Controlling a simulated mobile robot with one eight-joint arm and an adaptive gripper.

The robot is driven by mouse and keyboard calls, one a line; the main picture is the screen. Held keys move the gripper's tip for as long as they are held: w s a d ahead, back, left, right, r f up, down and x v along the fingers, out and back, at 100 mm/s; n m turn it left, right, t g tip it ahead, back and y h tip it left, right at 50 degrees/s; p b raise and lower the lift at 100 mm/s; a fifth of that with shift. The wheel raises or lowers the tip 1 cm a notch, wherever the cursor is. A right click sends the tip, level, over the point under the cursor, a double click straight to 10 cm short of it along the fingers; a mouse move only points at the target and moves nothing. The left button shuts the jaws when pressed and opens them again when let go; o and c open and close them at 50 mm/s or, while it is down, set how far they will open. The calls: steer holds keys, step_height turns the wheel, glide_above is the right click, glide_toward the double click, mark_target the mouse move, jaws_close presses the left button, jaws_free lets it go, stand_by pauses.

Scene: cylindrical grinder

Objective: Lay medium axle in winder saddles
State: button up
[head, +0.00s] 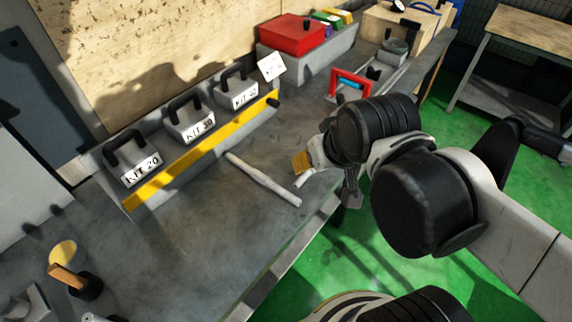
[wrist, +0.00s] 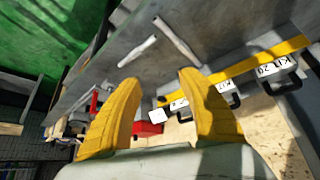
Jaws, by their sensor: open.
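A long pale stepped rod (head: 262,178) lies on the grey bench; it also shows in the wrist view (wrist: 177,40). A second, shorter-looking pale rod (head: 305,177) lies to its right, partly hidden by my gripper in the head view; the wrist view shows it more fully (wrist: 138,52). I cannot tell which one is the medium axle. My gripper (wrist: 160,78) is open with nothing between its yellow fingers; in the head view it (head: 303,163) is over the bench's front part, by the shorter rod. A red frame with a blue part (head: 350,84) stands farther back; I cannot make out winder saddles.
A grey rack with a yellow strip (head: 205,148) holds handled blocks labelled as kits along the wall. A red box (head: 293,35) stands behind. A wooden-handled tool (head: 72,281) stands at the near left. The bench between is clear; green floor (head: 300,262) lies beyond its edge.

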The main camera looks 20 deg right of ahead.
steer(key=w+a+f+n+g, duration=0.2)
steer(key=w, duration=0.4)
steer(key=n+g+p, duration=0.2)
steer(key=n+g, duration=0.2)
glide_toward(272, 183)
steer(key=shift+g, duration=0.3)
steer(key=f+b, duration=0.1)
steer(key=f, duration=0.4)
steer(key=shift+s+d+f+b, duration=0.15)
steer(key=shift+d+b, duration=0.05)
steer(key=shift+b, duration=0.2)
steer(key=f+b, duration=0.1)
steer(key=f, duration=0.2)
steer(key=w+f+b, duration=0.1)
steer(key=f, duration=0.1)
steer(key=shift+a+f+b, duration=0.2)
steer(key=shift+f+b, duration=0.1)
steer(key=shift+f, duration=0.05)
steer(key=shift+r, duration=0.1)
jaws_close()
